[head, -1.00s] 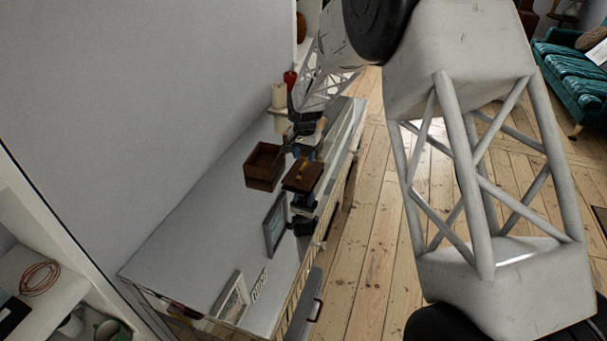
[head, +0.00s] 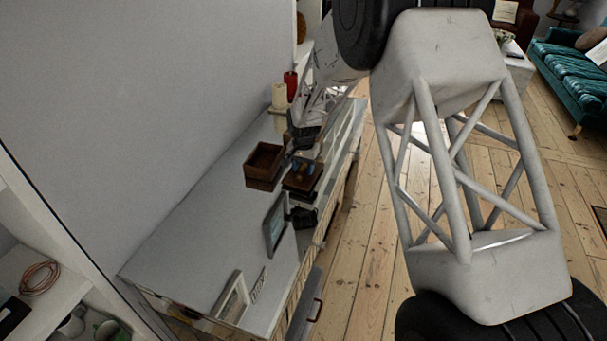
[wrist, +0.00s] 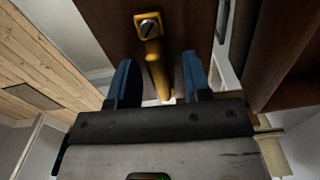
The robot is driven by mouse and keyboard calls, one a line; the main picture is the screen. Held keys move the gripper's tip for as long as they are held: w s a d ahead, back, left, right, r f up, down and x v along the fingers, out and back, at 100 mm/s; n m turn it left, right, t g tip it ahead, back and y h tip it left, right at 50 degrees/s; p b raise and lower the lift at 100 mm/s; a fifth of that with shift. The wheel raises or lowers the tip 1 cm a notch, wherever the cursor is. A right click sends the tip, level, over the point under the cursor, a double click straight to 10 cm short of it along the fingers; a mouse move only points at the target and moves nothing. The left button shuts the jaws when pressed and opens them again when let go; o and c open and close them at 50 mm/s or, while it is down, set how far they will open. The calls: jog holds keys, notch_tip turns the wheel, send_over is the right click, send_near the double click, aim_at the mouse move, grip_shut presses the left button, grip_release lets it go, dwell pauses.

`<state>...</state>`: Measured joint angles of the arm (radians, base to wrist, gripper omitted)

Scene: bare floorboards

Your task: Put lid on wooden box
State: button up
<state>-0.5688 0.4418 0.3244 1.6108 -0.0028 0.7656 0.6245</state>
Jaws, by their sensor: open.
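The open wooden box (head: 264,160) sits on the glossy cabinet top in the head view; its dark wooden side (wrist: 290,45) shows at the right of the wrist view. The brown lid (head: 302,183) lies just right of the box, apart from it. In the wrist view the lid (wrist: 105,18) is at the top, with its yellow handle (wrist: 155,60) between my blue fingers. My gripper (wrist: 160,75) is open around the handle, with gaps showing on both sides. In the head view my gripper (head: 303,168) is small and partly hides the lid.
Candles (head: 279,96) stand behind the box. The wall borders the cabinet (head: 195,262) on the left. Its top between the frames is clear.

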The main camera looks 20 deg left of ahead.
aim_at(304, 165)
jog(key=shift+c, duration=0.3)
grip_shut()
jog(key=shift+r, duration=0.15)
jog(key=shift+r, duration=1.45)
jog(key=shift+s+d+r, duration=0.1)
jog(key=shift+s+r, duration=0.1)
jog(key=shift+r, duration=0.05)
jog(key=s+d, duration=0.2)
jog(key=s, duration=0.2)
jog(key=s+d+r, duration=0.1)
jog(key=s+d, duration=0.2)
jog(key=s, duration=0.1)
jog(key=s+d, duration=0.3)
jog(key=s, duration=0.2)
jog(key=shift+s+d+r, duration=0.1)
jog(key=shift+r, duration=0.05)
